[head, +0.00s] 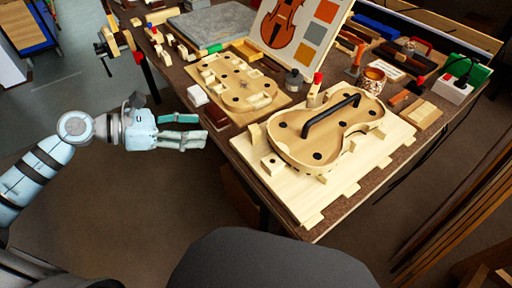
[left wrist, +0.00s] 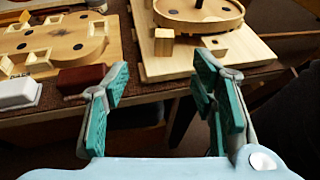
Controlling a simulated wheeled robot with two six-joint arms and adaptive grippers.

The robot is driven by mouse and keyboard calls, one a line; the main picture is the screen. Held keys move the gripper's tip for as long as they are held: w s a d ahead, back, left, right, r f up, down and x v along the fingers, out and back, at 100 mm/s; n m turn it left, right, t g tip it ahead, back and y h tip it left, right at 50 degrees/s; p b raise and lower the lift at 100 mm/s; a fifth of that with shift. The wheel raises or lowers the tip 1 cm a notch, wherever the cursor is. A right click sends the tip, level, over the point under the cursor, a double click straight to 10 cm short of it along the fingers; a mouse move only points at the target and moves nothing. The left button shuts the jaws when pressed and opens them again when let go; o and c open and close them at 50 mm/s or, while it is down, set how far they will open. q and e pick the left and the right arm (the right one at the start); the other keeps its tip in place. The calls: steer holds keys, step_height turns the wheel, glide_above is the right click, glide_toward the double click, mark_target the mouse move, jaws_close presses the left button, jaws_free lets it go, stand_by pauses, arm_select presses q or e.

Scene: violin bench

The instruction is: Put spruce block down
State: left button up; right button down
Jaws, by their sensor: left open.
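My left gripper (head: 200,131) is open and empty, off the near edge of the bench. In the left wrist view its teal-padded fingers (left wrist: 160,80) are spread, with nothing between them. Several small pale wood blocks are in view, and I cannot tell for sure which is the spruce block. One pale block (head: 274,164) sits on the near left part of the light board (head: 300,208), beside the violin-shaped rim; a pale block also shows in the left wrist view (left wrist: 163,43), beyond the fingers. My right gripper is not in view.
A dark red block (head: 215,118) and a white block (head: 197,96) lie at the bench edge near my left gripper. A violin-shaped rim with a black handle (head: 332,118) rests on the light board. A second mould board (head: 235,82) lies behind.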

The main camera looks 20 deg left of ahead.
mark_target(253, 129)
arm_select(q)
steer(key=shift+m, duration=0.3)
steer(key=x, duration=0.4)
steer(key=b+x, duration=0.1)
steer(key=x, duration=0.9)
steer(key=shift+s+d+r, duration=0.25)
steer(key=shift+d, duration=0.2)
steer(key=shift+c, duration=0.6)
steer(key=shift+a, duration=0.1)
steer(key=c, duration=0.9)
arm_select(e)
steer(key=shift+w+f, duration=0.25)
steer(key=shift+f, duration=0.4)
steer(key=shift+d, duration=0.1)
